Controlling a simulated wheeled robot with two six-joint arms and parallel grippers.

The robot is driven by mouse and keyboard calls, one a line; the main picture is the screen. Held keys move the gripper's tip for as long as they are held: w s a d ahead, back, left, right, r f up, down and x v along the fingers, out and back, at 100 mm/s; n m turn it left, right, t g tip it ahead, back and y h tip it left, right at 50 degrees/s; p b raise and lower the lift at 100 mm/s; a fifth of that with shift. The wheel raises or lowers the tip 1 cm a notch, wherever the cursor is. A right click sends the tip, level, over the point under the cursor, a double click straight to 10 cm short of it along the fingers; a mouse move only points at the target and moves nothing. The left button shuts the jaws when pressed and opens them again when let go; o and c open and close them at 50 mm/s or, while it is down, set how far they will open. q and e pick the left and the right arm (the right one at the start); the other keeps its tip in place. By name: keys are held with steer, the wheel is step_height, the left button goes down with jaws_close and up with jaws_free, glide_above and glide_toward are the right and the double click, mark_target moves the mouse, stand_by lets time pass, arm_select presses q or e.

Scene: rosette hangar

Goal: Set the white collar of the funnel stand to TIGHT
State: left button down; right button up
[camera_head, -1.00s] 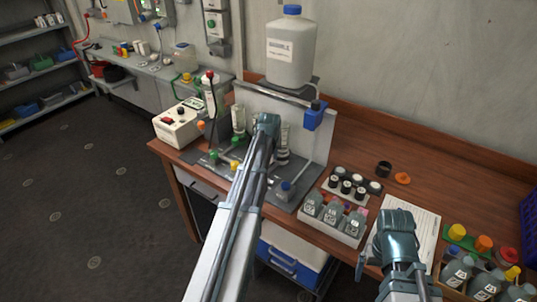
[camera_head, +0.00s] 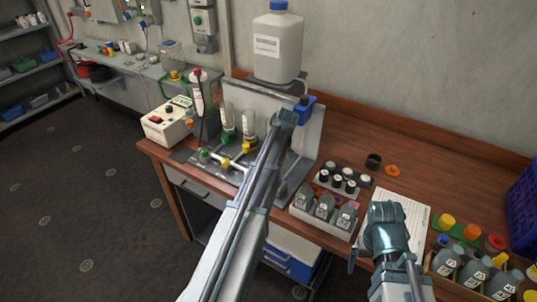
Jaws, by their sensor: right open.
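A grey-backed stand (camera_head: 262,98) on the wooden bench holds a large white jug with a blue cap (camera_head: 278,45) on top. Two upright clear cylinders (camera_head: 228,117) and (camera_head: 249,125) stand in front of its panel, with green and yellow valve knobs (camera_head: 226,162) below. I cannot make out a white collar or a TIGHT mark. My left gripper (camera_head: 285,118) is over the right part of the stand, in front of a blue block (camera_head: 304,107); its arm hides the lower right of the stand. Its jaws cannot be read. My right gripper (camera_head: 384,214) is open and empty above a paper sheet.
A white control box (camera_head: 166,126) stands left of the stand. Trays of grey bottles (camera_head: 325,207) and black-capped vials (camera_head: 338,183) sit to its right. More bottles (camera_head: 472,272), coloured caps (camera_head: 447,221) and a blue crate (camera_head: 522,205) fill the right end.

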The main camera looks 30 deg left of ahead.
stand_by(0.4)
arm_select(q)
steer(key=c, duration=0.5)
jaws_free()
steer(key=p+v, duration=1.2)
steer(key=v, duration=0.2)
steer(key=shift+w+p, duration=0.1)
steer(key=shift+p, duration=0.3)
steer(key=shift+d+f, duration=0.1)
